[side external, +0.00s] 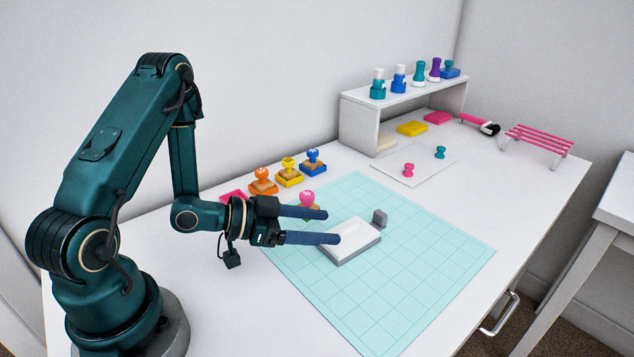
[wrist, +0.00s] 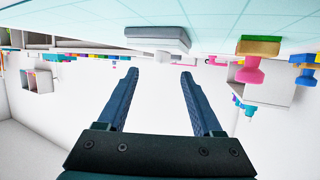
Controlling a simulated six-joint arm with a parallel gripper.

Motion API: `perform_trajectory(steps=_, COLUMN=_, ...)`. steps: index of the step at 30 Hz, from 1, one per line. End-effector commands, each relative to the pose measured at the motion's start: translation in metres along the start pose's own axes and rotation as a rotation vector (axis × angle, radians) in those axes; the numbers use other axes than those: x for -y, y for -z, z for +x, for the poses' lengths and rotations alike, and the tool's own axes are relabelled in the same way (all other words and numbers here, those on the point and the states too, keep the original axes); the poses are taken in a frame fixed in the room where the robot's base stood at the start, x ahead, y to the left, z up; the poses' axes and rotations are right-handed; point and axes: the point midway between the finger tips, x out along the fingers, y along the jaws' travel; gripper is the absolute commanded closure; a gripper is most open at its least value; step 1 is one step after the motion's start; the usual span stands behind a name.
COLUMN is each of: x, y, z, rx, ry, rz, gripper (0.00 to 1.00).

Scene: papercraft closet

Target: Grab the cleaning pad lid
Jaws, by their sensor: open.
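The cleaning pad (side external: 352,241) is a low box with a white top and grey sides, lying on the mint grid mat. I cannot tell its lid from its body. In the wrist view, which looks upside down, the pad (wrist: 157,40) is beyond my fingertips, near the top edge. A small grey block (side external: 380,217) stands beside its far corner; I cannot tell whether it belongs to the pad. My gripper (side external: 332,227) is open with nothing between its two long blue fingers (wrist: 159,72). Its fingertips are near the pad's left end.
A pink stamp (side external: 307,198) stands close behind the far finger. Orange, yellow and blue stamps (side external: 289,175) stand farther back. A white shelf (side external: 361,119) holds several bottles and stamps. The mint mat's front (side external: 400,300) is clear.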

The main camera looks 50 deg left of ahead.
Motion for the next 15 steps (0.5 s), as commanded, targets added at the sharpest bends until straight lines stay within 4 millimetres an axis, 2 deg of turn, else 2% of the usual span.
perform_trajectory(steps=5, x=0.003, y=-0.003, z=0.009, rx=0.006, ry=0.007, rz=-0.007, gripper=0.33)
perform_trajectory(steps=15, x=0.003, y=-0.003, z=0.045, rx=0.005, ry=0.008, rz=-0.007, gripper=0.33)
